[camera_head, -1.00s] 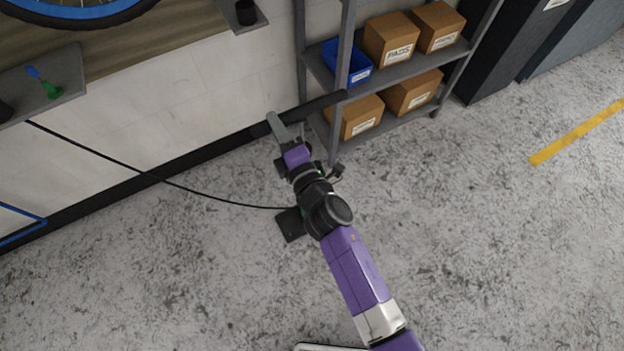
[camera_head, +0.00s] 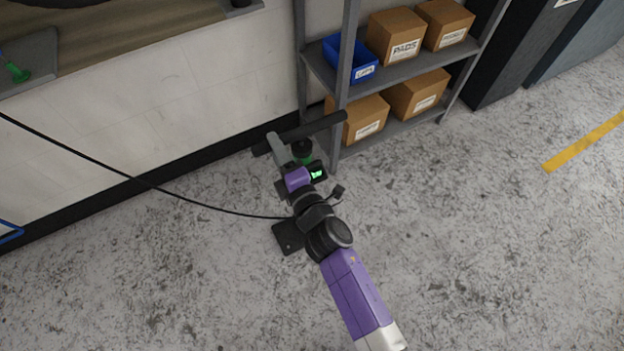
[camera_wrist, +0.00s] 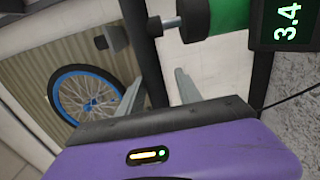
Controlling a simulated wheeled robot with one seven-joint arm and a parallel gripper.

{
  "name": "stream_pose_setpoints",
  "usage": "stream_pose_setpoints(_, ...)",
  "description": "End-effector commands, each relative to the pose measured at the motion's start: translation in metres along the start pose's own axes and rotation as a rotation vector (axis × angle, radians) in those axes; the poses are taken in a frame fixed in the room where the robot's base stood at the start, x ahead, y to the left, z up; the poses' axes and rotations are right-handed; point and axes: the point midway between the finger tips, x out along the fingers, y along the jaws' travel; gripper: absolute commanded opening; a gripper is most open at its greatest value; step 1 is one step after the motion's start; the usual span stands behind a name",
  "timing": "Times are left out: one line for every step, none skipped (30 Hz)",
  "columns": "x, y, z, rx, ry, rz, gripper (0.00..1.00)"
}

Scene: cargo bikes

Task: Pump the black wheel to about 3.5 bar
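The floor pump stands on its black foot plate (camera_head: 288,238), with a green body (camera_head: 303,157) and a black crossbar handle (camera_head: 322,126). Its lit display reads 3.4 in the wrist view (camera_wrist: 287,22). My gripper (camera_head: 277,146) is at the left part of the handle. In the wrist view its two grey fingers stand apart on either side of the black bar (camera_wrist: 143,45), with visible gaps. A wheel with a black tyre and blue rim (camera_wrist: 88,97) shows there; no black-rimmed wheel is in view. The hose (camera_head: 145,184) runs left out of view.
A grey shelf rack (camera_head: 345,75) with cardboard boxes (camera_head: 394,38) and a blue bin (camera_head: 350,60) stands close behind the pump. A grey ledge (camera_head: 35,55) with a green item is at the left. Floor to the right is clear.

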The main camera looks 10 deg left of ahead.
Motion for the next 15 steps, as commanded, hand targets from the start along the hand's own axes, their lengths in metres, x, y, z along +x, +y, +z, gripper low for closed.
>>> stream_pose_setpoints(0.0,0.0022,-0.0004,0.0,0.001,0.001,0.52)
stream_pose_setpoints(0.0001,0.0028,-0.0004,0.0,0.001,0.002,0.57)
stream_pose_setpoints(0.0003,0.0036,-0.0004,0.0,0.001,0.003,0.64)
stream_pose_setpoints(0.0004,0.0041,-0.0003,0.0,0.001,0.004,0.64)
stream_pose_setpoints(0.0005,0.0045,-0.0002,0.0,0.001,0.005,0.64)
stream_pose_setpoints(0.0006,0.005,-0.0001,0.0,0.002,0.006,0.64)
stream_pose_setpoints(0.0006,0.0054,-0.0001,0.0,0.002,0.006,0.64)
stream_pose_setpoints(0.0007,0.0056,-0.0001,0.0,0.002,0.007,0.64)
stream_pose_setpoints(0.0008,0.006,0.0,0.0,0.002,0.008,0.64)
stream_pose_setpoints(0.0008,0.0062,0.0001,0.0,0.002,0.008,0.64)
stream_pose_setpoints(0.0008,0.0065,0.0001,0.0,0.002,0.008,0.64)
stream_pose_setpoints(0.0003,0.0068,0.0001,0.0,0.002,0.009,0.64)
stream_pose_setpoints(-0.0005,0.0071,0.0002,0.0,0.002,0.009,0.64)
stream_pose_setpoints(-0.0019,0.0075,0.0002,0.0,0.002,0.009,0.64)
stream_pose_setpoints(-0.0046,0.008,0.0003,0.001,0.002,0.009,0.64)
